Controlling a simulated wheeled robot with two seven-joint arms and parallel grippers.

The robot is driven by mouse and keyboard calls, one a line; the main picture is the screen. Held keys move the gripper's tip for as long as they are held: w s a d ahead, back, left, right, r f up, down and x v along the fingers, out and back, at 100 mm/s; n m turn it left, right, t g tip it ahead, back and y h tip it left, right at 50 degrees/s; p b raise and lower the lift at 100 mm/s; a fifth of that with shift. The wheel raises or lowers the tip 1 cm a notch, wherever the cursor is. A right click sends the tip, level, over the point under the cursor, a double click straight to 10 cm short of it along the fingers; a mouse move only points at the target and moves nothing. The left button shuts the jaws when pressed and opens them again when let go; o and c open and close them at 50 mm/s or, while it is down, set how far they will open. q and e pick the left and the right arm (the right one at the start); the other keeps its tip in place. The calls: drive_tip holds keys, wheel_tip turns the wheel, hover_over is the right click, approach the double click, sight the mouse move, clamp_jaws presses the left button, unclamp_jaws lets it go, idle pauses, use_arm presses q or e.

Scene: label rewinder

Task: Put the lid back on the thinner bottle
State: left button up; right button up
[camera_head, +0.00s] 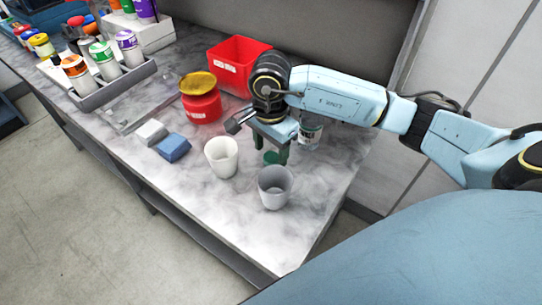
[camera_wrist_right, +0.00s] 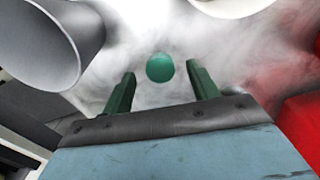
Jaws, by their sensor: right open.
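A small round green lid (camera_head: 270,157) lies on the marble bench top. It also shows in the right wrist view (camera_wrist_right: 160,67), centred beyond and between the fingertips. My right gripper (camera_head: 272,150) points down over it with its green fingers apart on either side; I cannot tell whether they touch it. The likely thinner bottle (camera_head: 310,134), clear to whitish with a label, stands just right of the gripper, partly hidden by my arm. My left gripper is not in view.
A grey cup (camera_head: 274,188) and a white cup (camera_head: 221,157) stand close in front. A red can with a yellow lid (camera_head: 201,104), a red bin (camera_head: 237,64), a blue sponge-like block (camera_head: 173,147) and a white block (camera_head: 151,132) lie left. A bottle tray (camera_head: 122,83) stands further left.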

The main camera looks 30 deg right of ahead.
drive_tip(key=shift+f, duration=0.7)
drive_tip(key=shift+c, duration=0.2)
drive_tip(key=c, duration=1)
